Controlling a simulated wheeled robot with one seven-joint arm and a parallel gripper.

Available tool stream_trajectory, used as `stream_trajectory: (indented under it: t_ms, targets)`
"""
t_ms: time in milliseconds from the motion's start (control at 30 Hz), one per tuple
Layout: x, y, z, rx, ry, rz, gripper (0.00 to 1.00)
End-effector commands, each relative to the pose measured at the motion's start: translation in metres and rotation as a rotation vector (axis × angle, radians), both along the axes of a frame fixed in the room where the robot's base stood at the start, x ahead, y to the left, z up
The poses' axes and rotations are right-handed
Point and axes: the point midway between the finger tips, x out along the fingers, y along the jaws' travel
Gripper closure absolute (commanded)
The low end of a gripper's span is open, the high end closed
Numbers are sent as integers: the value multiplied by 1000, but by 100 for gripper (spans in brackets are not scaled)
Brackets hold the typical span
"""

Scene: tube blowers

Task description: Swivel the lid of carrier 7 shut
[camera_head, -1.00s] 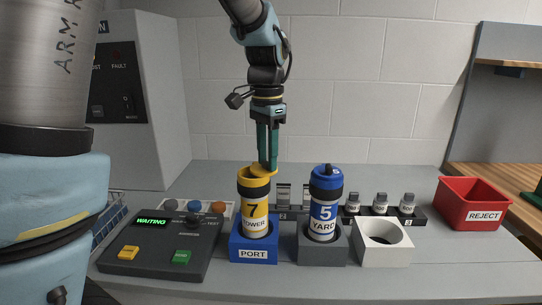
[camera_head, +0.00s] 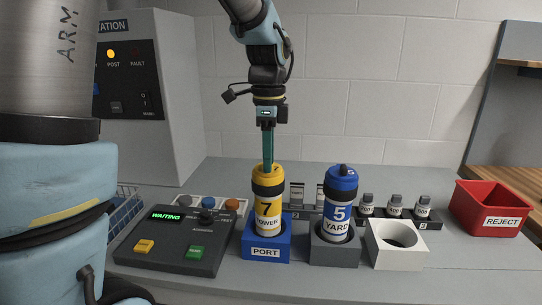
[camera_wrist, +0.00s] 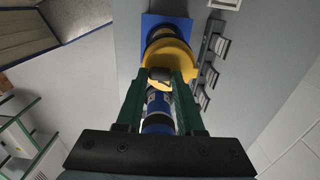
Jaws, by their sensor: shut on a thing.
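Carrier 7 (camera_head: 268,212) is a yellow tube with a dark band and a "7 TOWER" label, upright in the blue PORT block (camera_head: 266,252). Its yellow lid (camera_head: 267,171) lies over the tube's top in the head view; whether it is exactly lined up, I cannot tell. The lid also shows in the wrist view (camera_wrist: 172,57). My gripper (camera_head: 267,164) points down from above, its green fingers shut on a small dark knob (camera_wrist: 160,74) on the lid. The fingers hide part of the lid.
Blue carrier 5 (camera_head: 341,206) stands upright in a grey block (camera_head: 335,252) close on the right. A control box (camera_head: 172,243) reading WAITING sits left.

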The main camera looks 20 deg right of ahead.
Motion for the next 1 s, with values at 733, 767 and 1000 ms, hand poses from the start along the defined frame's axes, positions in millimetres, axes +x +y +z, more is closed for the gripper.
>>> stream_trajectory:
  t_ms: [733, 767, 1000]
  targets:
    - [0, 1, 0, 0, -1, -18, 39]
    - [0, 1, 0, 0, -1, -18, 35]
    - [0, 1, 0, 0, 0, -18, 32]
